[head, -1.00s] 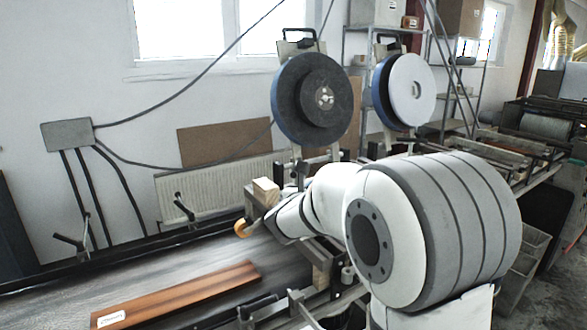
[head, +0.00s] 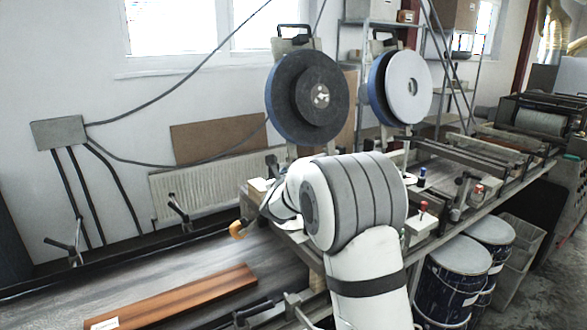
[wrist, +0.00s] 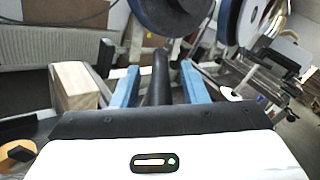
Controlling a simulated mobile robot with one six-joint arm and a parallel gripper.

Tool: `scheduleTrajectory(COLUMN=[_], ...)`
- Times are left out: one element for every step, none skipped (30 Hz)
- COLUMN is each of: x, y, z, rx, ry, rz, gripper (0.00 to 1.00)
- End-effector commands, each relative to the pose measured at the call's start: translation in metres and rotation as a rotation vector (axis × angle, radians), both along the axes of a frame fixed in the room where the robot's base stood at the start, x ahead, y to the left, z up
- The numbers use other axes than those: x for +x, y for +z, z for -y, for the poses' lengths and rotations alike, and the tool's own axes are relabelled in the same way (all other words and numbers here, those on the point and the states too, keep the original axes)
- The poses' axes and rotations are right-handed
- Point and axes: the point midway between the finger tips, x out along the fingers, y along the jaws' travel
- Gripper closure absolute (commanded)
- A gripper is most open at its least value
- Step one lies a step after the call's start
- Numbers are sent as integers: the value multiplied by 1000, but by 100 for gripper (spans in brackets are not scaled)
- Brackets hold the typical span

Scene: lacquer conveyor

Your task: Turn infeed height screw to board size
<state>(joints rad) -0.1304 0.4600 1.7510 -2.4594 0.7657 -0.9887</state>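A reddish-brown board (head: 175,300) with a white label lies on the dark conveyor belt (head: 120,275) at the lower left of the head view. In the wrist view my gripper (wrist: 159,66) is open, its two blue fingers apart. A dark upright cylinder (wrist: 160,85) shows between the fingers, with a gap on each side. I cannot tell whether it is the infeed height screw. In the head view my arm hides the fingers and whatever is in front of them.
A pale wooden block (wrist: 75,85) stands left of the fingers. An orange round part (head: 238,229) sits at the machine's edge. Two large discs, one dark (head: 307,95) and one pale (head: 408,88), rise behind. Blue drums (head: 453,275) stand at the lower right.

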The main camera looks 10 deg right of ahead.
Motion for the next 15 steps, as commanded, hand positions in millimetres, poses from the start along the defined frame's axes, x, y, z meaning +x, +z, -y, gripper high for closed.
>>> scheduleTrajectory(x=[1, 2, 2, 2, 2, 2, 2, 2, 2, 2, 2, 2, 2, 2, 2], y=[0, -1, -1, -1, -1, -1, -1, -1, -1, -1, -1, -1, -1, -1, -1], z=[1, 1, 1, 1, 1, 1, 1, 2, 2, 2, 2, 2, 2, 2, 2], rx=[0, 0, 0, 0, 0, 0, 0, 0, 0, 0, 0, 0, 0, 0, 1], ry=[0, 0, 0, 0, 0, -1, -1, -1, -1, -1, -1, -1, -1, -1, -1], rz=[-1, -1, -1, -1, -1, 0, 0, 0, 0, 0, 0, 0, 0, 0, 0], gripper=[60, 60, 60, 60, 60, 60, 60, 60, 64, 66, 69, 72, 74, 77, 80])
